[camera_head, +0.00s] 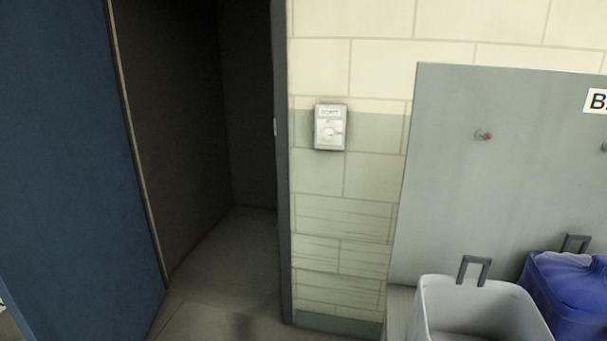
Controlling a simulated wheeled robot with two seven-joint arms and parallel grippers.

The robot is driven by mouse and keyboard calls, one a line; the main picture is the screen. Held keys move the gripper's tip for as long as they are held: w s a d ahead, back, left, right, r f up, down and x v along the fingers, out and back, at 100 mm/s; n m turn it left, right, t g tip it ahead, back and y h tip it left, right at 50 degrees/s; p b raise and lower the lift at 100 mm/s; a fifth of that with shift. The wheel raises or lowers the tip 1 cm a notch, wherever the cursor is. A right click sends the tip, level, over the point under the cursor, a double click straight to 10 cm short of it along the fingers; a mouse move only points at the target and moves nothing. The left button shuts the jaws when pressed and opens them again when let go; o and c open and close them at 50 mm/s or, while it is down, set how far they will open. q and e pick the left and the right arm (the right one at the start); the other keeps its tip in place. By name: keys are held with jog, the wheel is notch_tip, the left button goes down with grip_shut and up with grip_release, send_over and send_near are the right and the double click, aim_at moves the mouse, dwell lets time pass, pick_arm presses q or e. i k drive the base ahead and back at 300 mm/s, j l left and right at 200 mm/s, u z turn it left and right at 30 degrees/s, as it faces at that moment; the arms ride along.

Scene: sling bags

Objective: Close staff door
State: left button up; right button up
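A blue door (75,170) stands open at the left of the head view. Its edge runs down the left side of a doorway. Through the gap shows a dark, narrow space with a bare grey floor (225,270). The dark door frame (281,170) stands at the right of the gap, with a small light metal plate on its inner side. No handle shows on the visible part of the door. Neither of my grippers is in view.
A grey box with a dial (330,127) is on the block wall right of the frame. A grey panel (490,150) with pegs stands further right. A pale grey bin (478,312) and a blue bag (570,292) are in front of it.

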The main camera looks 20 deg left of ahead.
aim_at(78, 263)
jog(key=j, duration=4.15)
jog(key=i+j, duration=0.1)
jog(key=j, duration=1.65)
jog(key=i+u, duration=0.05)
